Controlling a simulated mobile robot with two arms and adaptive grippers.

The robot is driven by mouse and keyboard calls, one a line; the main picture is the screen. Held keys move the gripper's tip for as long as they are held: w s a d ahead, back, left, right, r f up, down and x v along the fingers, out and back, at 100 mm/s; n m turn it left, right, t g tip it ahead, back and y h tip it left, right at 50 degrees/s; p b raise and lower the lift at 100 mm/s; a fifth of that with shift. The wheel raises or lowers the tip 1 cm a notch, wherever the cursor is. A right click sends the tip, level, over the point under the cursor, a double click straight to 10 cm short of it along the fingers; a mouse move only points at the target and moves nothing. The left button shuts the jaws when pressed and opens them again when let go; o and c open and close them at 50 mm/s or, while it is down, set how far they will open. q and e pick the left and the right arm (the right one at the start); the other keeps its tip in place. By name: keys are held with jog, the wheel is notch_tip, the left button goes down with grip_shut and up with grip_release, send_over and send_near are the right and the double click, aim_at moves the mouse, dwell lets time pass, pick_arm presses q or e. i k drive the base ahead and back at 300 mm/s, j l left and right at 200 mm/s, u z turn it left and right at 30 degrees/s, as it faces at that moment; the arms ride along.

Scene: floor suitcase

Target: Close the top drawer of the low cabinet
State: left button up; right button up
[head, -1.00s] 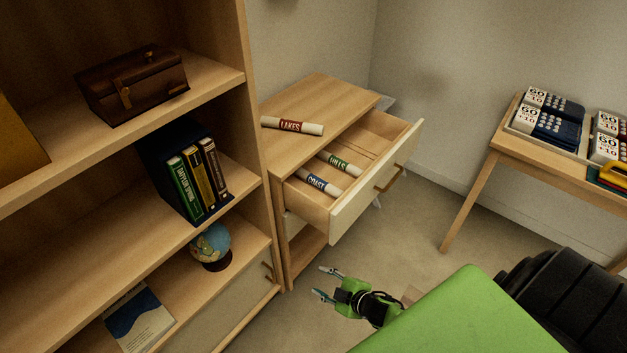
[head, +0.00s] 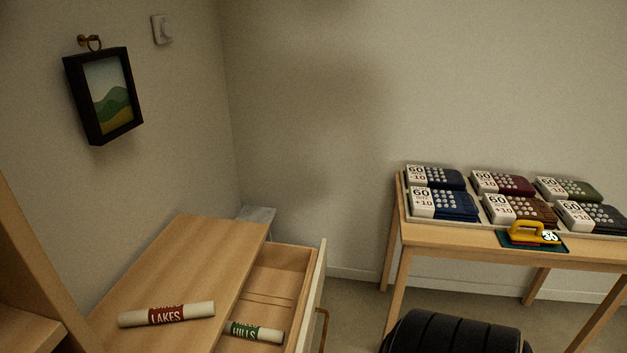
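The low cabinet (head: 180,260) stands against the wall at the lower left of the head view. Its top drawer (head: 318,285) is pulled out to the right, and its front panel is seen nearly edge-on. The drawer handle (head: 323,325) shows at the bottom edge. A rolled paper labelled HILLS (head: 268,333) lies inside the drawer. A roll labelled LAKES (head: 167,313) lies on the cabinet top. The drawer's near part is cut off by the frame. Neither of my grippers is in view.
A wooden table (head: 420,248) on the right holds a tray of several boxes with number cards and a yellow-handled object (head: 533,233). A black rounded shape (head: 455,335) is at the bottom. A shelf edge (head: 30,270) is at the left. A framed picture (head: 105,95) hangs on the wall.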

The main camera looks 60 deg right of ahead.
aim_at(282, 289)
jog(key=z, duration=1.7)
